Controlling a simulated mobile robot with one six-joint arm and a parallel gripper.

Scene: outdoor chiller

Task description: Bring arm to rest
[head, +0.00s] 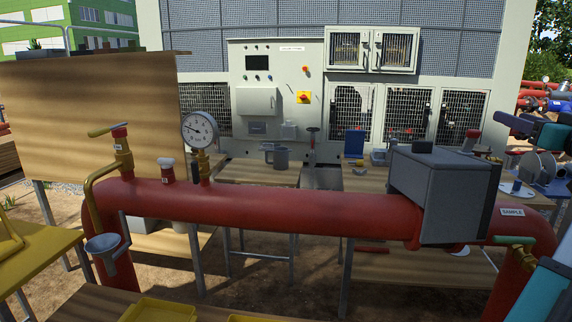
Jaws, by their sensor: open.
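A white and teal part (540,290) at the lower right edge of the head view looks like a link of my arm, cut off by the frame. A dark blue and teal piece (535,130) stands out at the upper right edge; I cannot tell whether it belongs to my arm. No gripper fingers can be made out, and nothing is seen held.
A thick red pipe (290,205) crosses in front, carrying a pressure gauge (199,130), a valve (121,145) and a grey box (430,190). A yellow tray (160,310) lies at the bottom.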

